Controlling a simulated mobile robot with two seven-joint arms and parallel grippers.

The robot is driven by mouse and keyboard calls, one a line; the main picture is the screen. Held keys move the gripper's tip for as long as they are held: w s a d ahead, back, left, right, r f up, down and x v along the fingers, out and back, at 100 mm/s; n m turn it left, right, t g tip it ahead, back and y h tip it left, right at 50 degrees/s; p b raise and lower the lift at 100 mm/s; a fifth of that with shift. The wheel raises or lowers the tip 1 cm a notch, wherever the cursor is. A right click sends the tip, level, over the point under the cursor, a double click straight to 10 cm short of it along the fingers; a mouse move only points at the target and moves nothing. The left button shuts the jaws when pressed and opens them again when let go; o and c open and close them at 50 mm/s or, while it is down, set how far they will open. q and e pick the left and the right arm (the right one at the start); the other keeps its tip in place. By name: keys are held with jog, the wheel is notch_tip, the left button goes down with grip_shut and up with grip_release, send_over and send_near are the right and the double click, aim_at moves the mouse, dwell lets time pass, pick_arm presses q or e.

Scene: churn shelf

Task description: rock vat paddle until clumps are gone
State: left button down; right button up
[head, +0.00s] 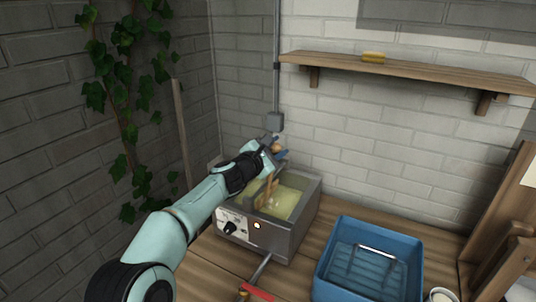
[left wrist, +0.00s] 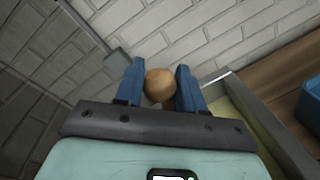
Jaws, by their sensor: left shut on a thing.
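The vat (head: 296,222) is a grey metal box on the wooden bench, filled with pale yellow-green liquid; its rim also shows in the left wrist view (left wrist: 262,128). A wooden paddle (head: 268,190) stands in the liquid. My left gripper (head: 279,152) is above the back left of the vat, with blue fingers shut on the paddle's round wooden knob, which also shows in the left wrist view (left wrist: 159,84). Lighter spots show in the liquid, but I cannot tell clearly whether they are clumps. My arm hides part of the vat's left side. My right gripper is out of view.
A blue crate (head: 325,275) with a wire piece inside stands right of the vat. A red-handled tool (head: 258,293) lies at the bench's front. Ivy hangs on the left wall.

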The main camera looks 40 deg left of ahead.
pick_arm(q)
jog(key=shift+w+d+f+m+b, duration=0.2)
jog(key=shift+d+m+b, duration=0.15)
jog(key=shift+d, duration=0.2)
jog(key=shift+w+d+f+m+b, duration=0.1)
jog(key=shift+d+f+m+b, duration=0.15)
jog(key=shift+d+b, duration=0.25)
jog(key=shift+w+d+f+m+b, duration=0.15)
jog(key=shift+d+m+b, duration=0.2)
jog(key=shift+d, duration=0.25)
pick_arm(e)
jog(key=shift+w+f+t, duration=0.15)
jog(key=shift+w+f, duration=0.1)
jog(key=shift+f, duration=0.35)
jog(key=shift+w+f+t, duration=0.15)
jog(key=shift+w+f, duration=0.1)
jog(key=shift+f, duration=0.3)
pick_arm(q)
jog(key=c, duration=0.8)
grip_release()
jog(key=shift+o, duration=0.2)
jog(key=shift+s, duration=0.15)
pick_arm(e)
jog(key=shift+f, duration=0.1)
